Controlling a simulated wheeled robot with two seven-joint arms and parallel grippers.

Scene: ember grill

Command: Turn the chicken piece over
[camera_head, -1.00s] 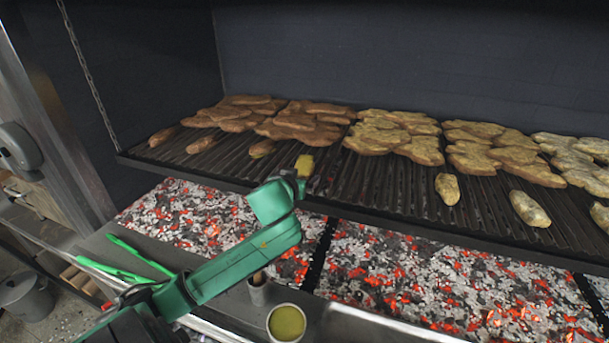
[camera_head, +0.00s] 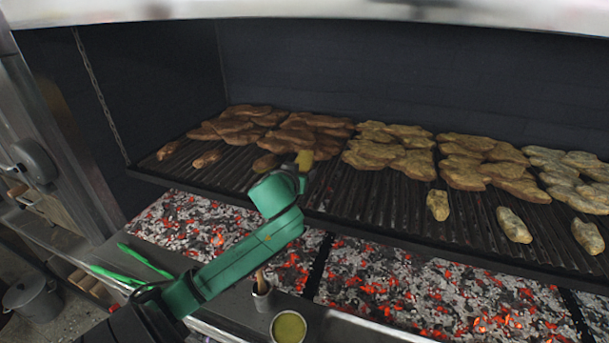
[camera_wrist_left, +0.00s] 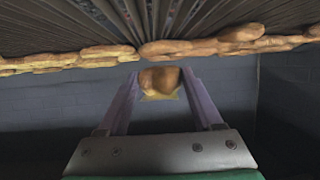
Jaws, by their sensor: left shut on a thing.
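My left gripper (camera_head: 301,170) is shut on a small chicken piece (camera_head: 304,160), yellowish on the side facing the head camera. It holds the piece over the front of the grill grate (camera_head: 360,199). In the left wrist view the piece (camera_wrist_left: 160,82) sits between the two fingertips (camera_wrist_left: 160,92), with browner and yellower parts showing. That view looks inverted, with the grate bars (camera_wrist_left: 170,22) at the top and the held piece apart from them. A browned small piece (camera_head: 267,164) lies on the grate just left of the gripper. My right gripper is not in view.
Large chicken pieces (camera_head: 375,152) cover the back of the grate. Several small pieces (camera_head: 437,205) lie along its front. Glowing coals (camera_head: 400,285) lie below. Green tongs (camera_head: 145,260), a sauce cup (camera_head: 288,327) and a brush holder (camera_head: 262,298) are on the front ledge.

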